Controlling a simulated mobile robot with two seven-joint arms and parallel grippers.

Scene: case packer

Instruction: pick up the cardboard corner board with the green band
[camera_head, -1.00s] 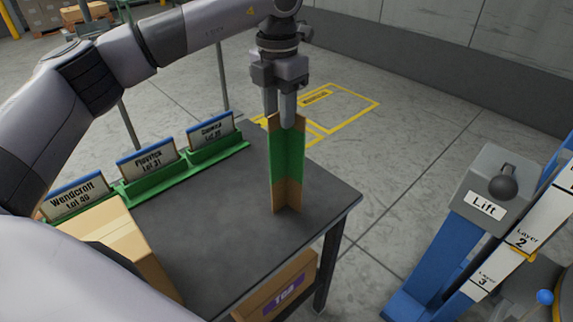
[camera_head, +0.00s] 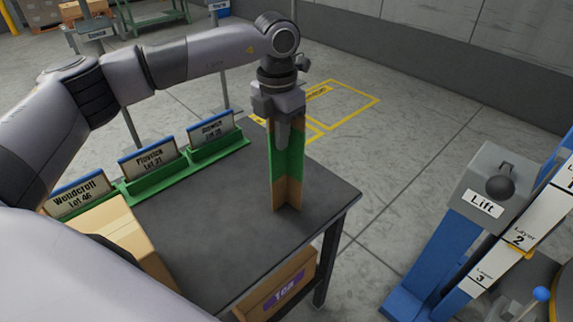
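The cardboard corner board (camera_head: 289,163) stands upright on the dark table near its far right corner. It is brown at its ends, with a wide green band around the middle. My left gripper (camera_head: 280,138) points down over the top of the board. One finger lies in front of the green band, inside the angle of the board. The other finger is hidden behind the board, so I cannot tell whether the fingers press on it. My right gripper is not in view.
The dark table (camera_head: 235,238) is bare around the board. Green holders with label cards (camera_head: 147,164) line its left edge, beside a cardboard box (camera_head: 122,235). A box (camera_head: 285,285) sits below. A grey and blue lift post (camera_head: 490,190) stands at right.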

